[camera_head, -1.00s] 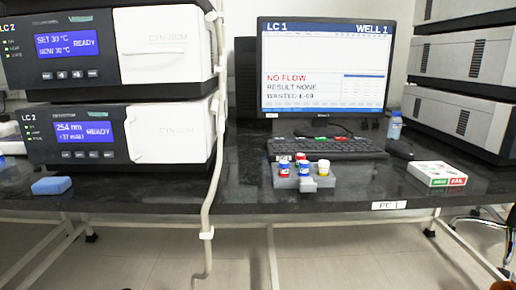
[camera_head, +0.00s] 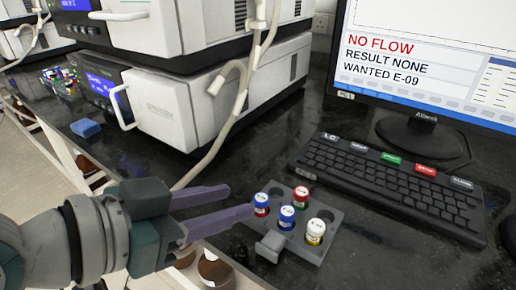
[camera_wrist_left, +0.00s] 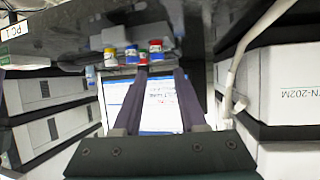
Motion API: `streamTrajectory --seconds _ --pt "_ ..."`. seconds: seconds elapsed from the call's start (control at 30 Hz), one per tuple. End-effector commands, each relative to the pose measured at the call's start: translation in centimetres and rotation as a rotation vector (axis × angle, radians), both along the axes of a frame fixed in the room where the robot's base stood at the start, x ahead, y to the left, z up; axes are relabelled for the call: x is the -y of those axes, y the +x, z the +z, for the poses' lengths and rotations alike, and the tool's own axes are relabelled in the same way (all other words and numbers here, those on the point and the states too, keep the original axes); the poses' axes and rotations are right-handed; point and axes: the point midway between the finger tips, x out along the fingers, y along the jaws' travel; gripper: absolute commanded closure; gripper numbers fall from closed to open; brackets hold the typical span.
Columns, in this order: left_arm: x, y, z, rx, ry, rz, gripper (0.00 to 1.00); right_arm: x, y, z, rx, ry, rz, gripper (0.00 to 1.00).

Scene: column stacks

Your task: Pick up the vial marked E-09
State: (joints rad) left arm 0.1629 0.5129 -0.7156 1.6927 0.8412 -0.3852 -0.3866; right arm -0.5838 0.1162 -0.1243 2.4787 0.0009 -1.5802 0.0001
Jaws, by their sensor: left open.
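A small grey rack (camera_head: 330,214) on the dark bench holds several upright vials: a blue-capped vial with a red band (camera_head: 261,204) at left, a red-capped vial (camera_head: 301,197) at the back, a blue-capped vial (camera_head: 286,217) in the middle and a white-capped vial with a yellow band (camera_head: 314,231) at right. Their marks are too small to read, so I cannot tell which is E-09. My left gripper (camera_head: 240,199) is open and empty, its fingertips just left of the left vial. In the left wrist view the vials appear upside down beyond the fingertips (camera_wrist_left: 160,72). My right gripper is not in view.
A keyboard (camera_head: 390,185) lies right of the rack, and a monitor (camera_head: 430,60) behind it reads WANTED E-09. White instruments (camera_head: 215,105) with a hanging hose stand behind left. A blue block (camera_head: 86,128) lies farther left. The bench's front edge is close to the rack.

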Motion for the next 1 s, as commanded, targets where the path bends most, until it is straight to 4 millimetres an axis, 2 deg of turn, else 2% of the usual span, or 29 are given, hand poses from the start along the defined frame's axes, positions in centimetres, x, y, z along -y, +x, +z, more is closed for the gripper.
streamTrajectory --seconds 0.13,0.3,0.47,0.7,1.0 --pt "0.9 0.7 -0.9 0.0 -0.002 0.0 0.58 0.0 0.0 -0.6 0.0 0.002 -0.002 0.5" --pt "2.5 1.9 -2.9 -0.001 -0.003 -0.001 0.58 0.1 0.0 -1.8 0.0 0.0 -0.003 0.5" --pt "3.6 3.0 -3.3 0.0 0.0 -0.001 0.58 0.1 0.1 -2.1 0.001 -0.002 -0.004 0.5" --pt "3.7 3.1 -3.3 -0.001 0.001 0.0 0.58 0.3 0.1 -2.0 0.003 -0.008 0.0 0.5" --pt "3.7 3.1 -3.3 -0.001 0.001 0.0 0.92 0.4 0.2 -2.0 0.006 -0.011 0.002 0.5"
